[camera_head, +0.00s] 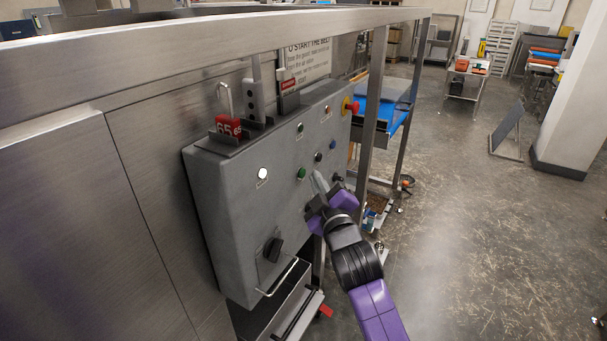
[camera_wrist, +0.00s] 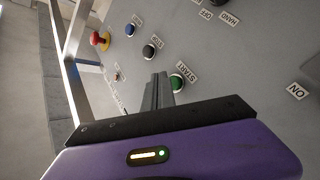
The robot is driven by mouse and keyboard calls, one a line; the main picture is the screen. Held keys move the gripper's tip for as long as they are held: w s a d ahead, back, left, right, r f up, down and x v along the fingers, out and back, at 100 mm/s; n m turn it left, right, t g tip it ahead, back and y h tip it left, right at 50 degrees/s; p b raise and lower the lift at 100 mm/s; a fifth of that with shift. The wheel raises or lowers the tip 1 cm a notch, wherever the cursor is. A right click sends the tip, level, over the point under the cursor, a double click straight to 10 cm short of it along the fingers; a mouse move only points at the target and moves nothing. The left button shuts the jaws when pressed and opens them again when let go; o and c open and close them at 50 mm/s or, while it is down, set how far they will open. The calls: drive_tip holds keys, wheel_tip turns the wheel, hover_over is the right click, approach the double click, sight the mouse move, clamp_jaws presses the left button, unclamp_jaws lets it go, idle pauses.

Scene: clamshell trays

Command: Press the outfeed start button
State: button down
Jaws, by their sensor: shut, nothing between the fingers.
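A green button (camera_wrist: 177,82) with a START label sits on the grey control panel. In the head view it is the lower green button (camera_head: 301,173). My gripper (camera_head: 317,175) is in front of the panel, just to the right of that button. In the wrist view my gripper's (camera_wrist: 160,77) fingers are shut and empty, their tips close beside the button's left side. I cannot tell whether they touch the panel. No label naming the outfeed is readable.
A black button (camera_wrist: 149,51), a blue button (camera_wrist: 130,30) and a red emergency stop (camera_wrist: 100,40) run up-left from the green one. A white lamp (camera_head: 262,174) and black rotary handle (camera_head: 273,249) are on the panel's left. A metal post (camera_head: 374,100) stands to its right.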

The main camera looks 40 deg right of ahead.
idle(0.8)
drive_tip(key=shift+w+a, duration=0.2)
drive_tip(key=shift+w, duration=0.2)
drive_tip(key=shift+w+a+b, duration=0.1)
drive_tip(key=shift+w+b, duration=0.3)
idle(0.6)
drive_tip(key=shift+s, duration=0.1)
drive_tip(key=shift+s+d+p, duration=0.25)
drive_tip(key=shift+s+p, duration=0.4)
drive_tip(key=shift+s, duration=0.05)
drive_tip(key=shift+s+d+p, duration=0.3)
drive_tip(key=shift+s+p, duration=0.45)
drive_tip(key=shift+s, duration=0.05)
drive_tip(key=shift+s+d+p, duration=0.25)
drive_tip(key=shift+s+p, duration=0.5)
drive_tip(key=shift+p, duration=0.05)
drive_tip(key=shift+s+d+p, duration=0.3)
drive_tip(key=shift+s+p, duration=0.45)
drive_tip(key=shift+s, duration=0.05)
